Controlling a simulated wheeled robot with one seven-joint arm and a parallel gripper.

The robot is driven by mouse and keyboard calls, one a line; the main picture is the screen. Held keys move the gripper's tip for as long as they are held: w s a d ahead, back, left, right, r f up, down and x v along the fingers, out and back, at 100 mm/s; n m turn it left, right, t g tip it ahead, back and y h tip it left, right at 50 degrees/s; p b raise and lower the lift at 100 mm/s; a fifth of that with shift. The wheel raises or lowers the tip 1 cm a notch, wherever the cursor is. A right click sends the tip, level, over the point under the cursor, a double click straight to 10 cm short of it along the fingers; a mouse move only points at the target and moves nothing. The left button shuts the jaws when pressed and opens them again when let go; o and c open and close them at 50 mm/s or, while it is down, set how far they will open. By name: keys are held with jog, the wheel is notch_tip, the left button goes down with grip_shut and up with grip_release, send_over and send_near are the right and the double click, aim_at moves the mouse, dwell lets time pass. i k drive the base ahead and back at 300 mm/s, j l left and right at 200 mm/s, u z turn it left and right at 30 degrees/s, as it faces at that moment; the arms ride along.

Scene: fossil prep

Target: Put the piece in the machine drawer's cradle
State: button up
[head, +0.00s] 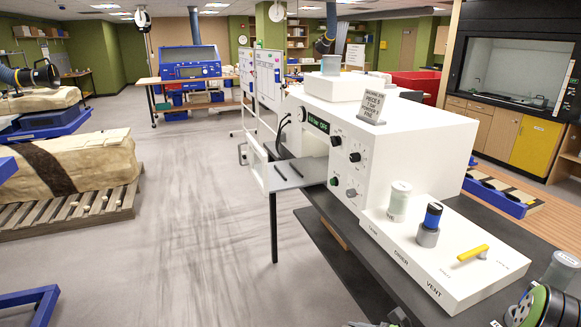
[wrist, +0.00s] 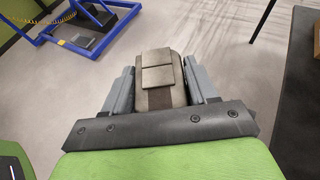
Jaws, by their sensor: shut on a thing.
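My gripper (wrist: 159,68) is shut on a brownish-grey blocky piece (wrist: 162,98) in the wrist view. The piece sits between the two grey fingers, with flat tan plates on its upper face. The floor shows beyond it. The white machine (head: 405,135) stands right of centre in the head view. Its drawer (head: 292,174) is pulled out on the machine's left side and shows a grey floor between white walls. I cannot make out the cradle's shape in it. The gripper's fingers and the piece are apart from the drawer and do not show in the head view.
A control panel (head: 440,262) with a yellow lever (head: 473,252) and a blue-topped knob (head: 433,215) stands before the machine on a dark bench (head: 335,240). A pallet (head: 75,212) with a large wrapped block is at left. The floor (head: 190,230) between is clear.

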aim_at(288, 172)
jog(key=i+j+z, duration=0.1)
jog(key=j+z, duration=1.2)
jog(key=j, duration=0.15)
